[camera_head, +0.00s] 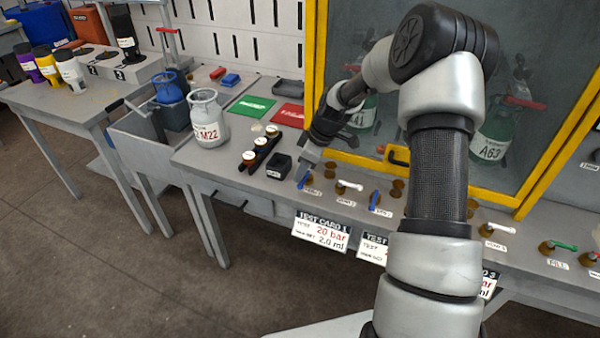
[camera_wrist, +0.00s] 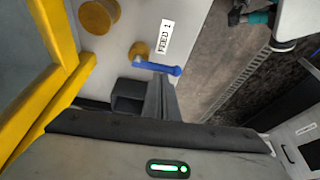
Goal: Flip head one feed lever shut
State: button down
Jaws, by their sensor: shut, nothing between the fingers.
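The head one feed lever (camera_wrist: 160,68) is a blue handle on a brass valve (camera_wrist: 139,48), beside a white label reading FEED 1 (camera_wrist: 165,37). The blue lever (camera_head: 303,182) also shows in the head view, at the bench's front edge, left of the other levers. My gripper (camera_wrist: 158,82) is shut and empty, its fingertips right at the blue handle in the wrist view. I cannot tell whether they touch it. In the head view my gripper (camera_head: 303,172) points down at the lever from above and behind.
A white-handled lever (camera_head: 350,186) and another blue lever (camera_head: 375,197) stand to the right. A small black box (camera_head: 279,167) and a black rack with several white-topped pieces (camera_head: 261,150) stand left. The yellow-framed glass guard (camera_head: 312,75) rises behind. Test cards (camera_head: 321,230) hang in front.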

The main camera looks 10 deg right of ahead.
jog(key=shift+s+d+n, duration=0.1)
jog(key=shift+d+n, duration=0.05)
jog(key=shift+n, duration=0.25)
jog(key=shift+s+d+n+g, duration=0.2)
jog(key=shift+n+g, duration=0.1)
jog(key=shift+n, duration=0.3)
jog(key=shift+s+d+n+g, duration=0.1)
jog(key=shift+d+n+g, duration=0.15)
jog(key=shift+n, duration=0.35)
jog(key=n, duration=0.1)
jog(key=d+n+g, duration=0.1)
jog(key=n, duration=0.1)
jog(key=shift+s+n+y, duration=0.2)
jog(key=shift+n+y, duration=0.1)
jog(key=shift+d+p, duration=0.3)
jog(key=shift+d, duration=0.5)
notch_tip(320, 180, up, 10)
jog(key=p, duration=0.1)
